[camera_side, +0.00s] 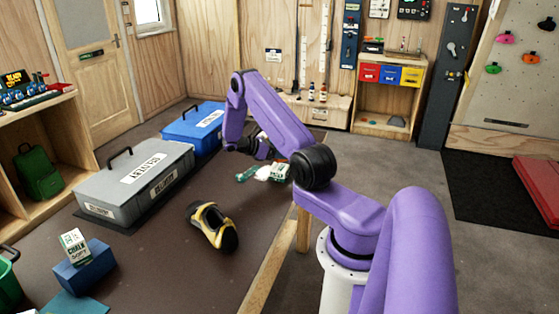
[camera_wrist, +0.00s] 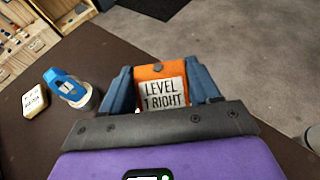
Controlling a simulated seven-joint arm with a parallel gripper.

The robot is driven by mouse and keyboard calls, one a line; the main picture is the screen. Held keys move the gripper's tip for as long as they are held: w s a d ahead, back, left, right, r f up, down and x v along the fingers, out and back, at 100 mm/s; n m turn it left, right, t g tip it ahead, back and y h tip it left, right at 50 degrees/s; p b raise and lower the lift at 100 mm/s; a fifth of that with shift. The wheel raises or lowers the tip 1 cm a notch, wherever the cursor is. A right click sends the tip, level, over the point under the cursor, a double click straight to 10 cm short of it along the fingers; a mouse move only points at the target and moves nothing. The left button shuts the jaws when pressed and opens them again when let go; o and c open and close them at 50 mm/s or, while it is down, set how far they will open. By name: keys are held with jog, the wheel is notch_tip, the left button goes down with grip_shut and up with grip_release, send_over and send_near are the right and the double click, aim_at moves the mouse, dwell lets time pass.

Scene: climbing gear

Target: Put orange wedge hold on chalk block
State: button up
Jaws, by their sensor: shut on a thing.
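My gripper (camera_wrist: 163,84) shows in the wrist view with its blue fingers on both sides of the orange wedge hold (camera_wrist: 152,72), shut on it. The hold carries a white label reading "LEVEL 1 RIGHT". In the side view my gripper (camera_side: 262,150) is small and partly hidden by my arm, and I cannot make out the hold there. A small cream block with lettering (camera_wrist: 33,103) lies at the left in the wrist view, apart from my gripper; I cannot tell whether it is the chalk block. In the side view a white and green chalk box (camera_side: 75,243) stands on a blue block (camera_side: 85,268).
A blue and white item (camera_wrist: 68,88) is beside the cream block. In the side view, green and white packets (camera_side: 279,171) lie below my gripper. A yellow and black shoe (camera_side: 212,226), a grey case (camera_side: 135,180) and a blue case (camera_side: 193,125) are to the left.

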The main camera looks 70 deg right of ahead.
aim_at(279, 167)
jog(key=shift+w+d+f, duration=0.15)
jog(key=shift+d+f, duration=0.1)
jog(key=shift+f, duration=0.1)
jog(key=shift+w+d+f, duration=0.1)
jog(key=shift+f, duration=1.6)
jog(key=o, duration=1.1)
jog(key=shift+f, duration=0.15)
